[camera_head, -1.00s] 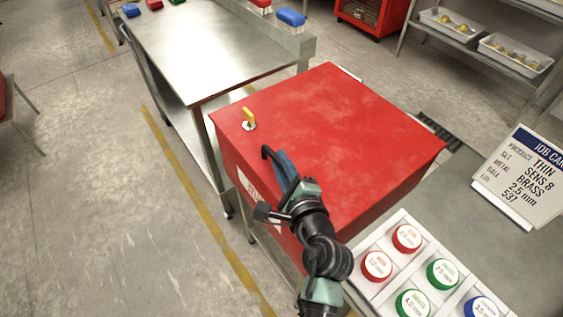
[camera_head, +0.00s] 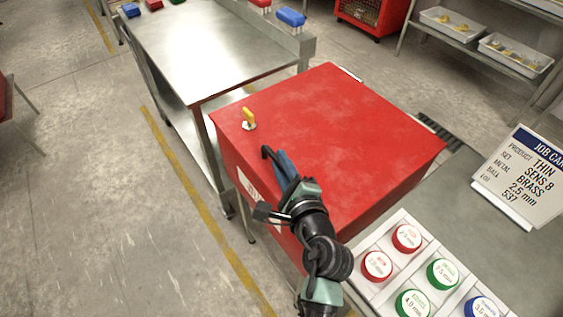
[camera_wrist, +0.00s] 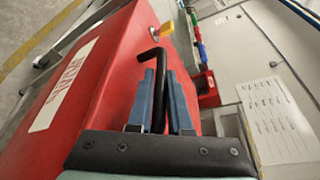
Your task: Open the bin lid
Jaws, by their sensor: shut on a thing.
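The red bin (camera_head: 330,140) has a flat red lid that lies closed on top, with a yellow key (camera_head: 249,118) standing in a lock near its left corner. A black bent handle (camera_head: 267,154) rises at the bin's front edge; in the wrist view the handle (camera_wrist: 152,54) stands between my blue fingers. My gripper (camera_head: 281,160) is shut on the handle, its fingers on both sides of the bar. In the wrist view my gripper (camera_wrist: 160,85) points along the bin's red face, with a white label (camera_wrist: 64,85) at left.
A steel table (camera_head: 200,50) stands behind and left of the bin. A tray of coloured round pucks (camera_head: 408,240) and a job card (camera_head: 525,175) rest on the grey surface at right, close to my arm. The floor at left is clear.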

